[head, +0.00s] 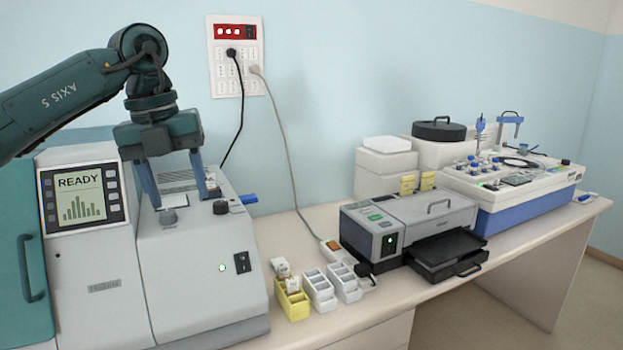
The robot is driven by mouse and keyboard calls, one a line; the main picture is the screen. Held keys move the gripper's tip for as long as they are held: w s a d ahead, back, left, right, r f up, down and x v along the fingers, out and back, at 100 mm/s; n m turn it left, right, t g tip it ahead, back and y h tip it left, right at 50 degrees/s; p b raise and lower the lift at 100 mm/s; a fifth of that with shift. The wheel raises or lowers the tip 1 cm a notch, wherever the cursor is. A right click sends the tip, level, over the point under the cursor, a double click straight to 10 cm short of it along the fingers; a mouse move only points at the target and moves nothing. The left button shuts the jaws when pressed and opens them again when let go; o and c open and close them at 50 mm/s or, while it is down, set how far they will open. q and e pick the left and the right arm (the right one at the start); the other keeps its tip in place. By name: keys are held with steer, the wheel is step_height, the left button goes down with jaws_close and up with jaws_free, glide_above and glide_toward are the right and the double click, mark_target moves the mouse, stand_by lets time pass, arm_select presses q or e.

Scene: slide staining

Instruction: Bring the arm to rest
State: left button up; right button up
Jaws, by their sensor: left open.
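My left arm comes in from the left, and its gripper (181,192) points down over the top of a grey-white machine (190,262). The two blue-grey fingers are apart, with nothing seen between them. The fingertips are close to the machine's top, near a small light plate (174,201) and a dark knob (220,207); I cannot tell whether they touch it. The machine's screen (80,194) reads READY. My right gripper is not in view.
Yellow (292,304) and white slide racks (320,291) stand on the bench (352,322) right of the machine. A grey printer-like device (408,222) and a blue-white instrument (520,205) stand farther right. Cables hang from the wall panel (236,75). Open air lies above the bench middle.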

arm_select(q)
steer(key=w+d+f+m+g+h, duration=0.1)
steer(key=d+f+m+g+h, duration=0.15)
steer(key=d+f, duration=0.55)
steer(key=s+d+f+n+g+h, duration=0.1)
steer(key=s+d+f+h, duration=0.3)
steer(key=d+h, duration=0.4)
steer(key=s+d+f+g+h, duration=0.1)
steer(key=s+d+f+h, duration=0.25)
steer(key=d+h, duration=0.5)
steer(key=a+f+n+t+y, duration=0.45)
steer(key=f+n+t, duration=0.35)
steer(key=n+t, duration=0.3)
steer(key=a+f+n+t+y, duration=0.45)
steer(key=f+n+t, duration=0.35)
steer(key=n, duration=0.5)
steer(key=s+a+f+n+g+y, duration=0.2)
steer(key=s+a+f+n+y, duration=0.1)
steer(key=s+f, duration=0.5)
steer(key=s+a+f+n+g+y, duration=0.3)
steer(key=s+a+f, duration=0.5)
steer(key=f, duration=0.3)
steer(key=n+y, duration=0.1)
steer(key=y, duration=0.1)
steer(key=shift+s+f+y, duration=0.2)
steer(key=shift+s+y, duration=0.15)
steer(key=shift+y, duration=0.05)
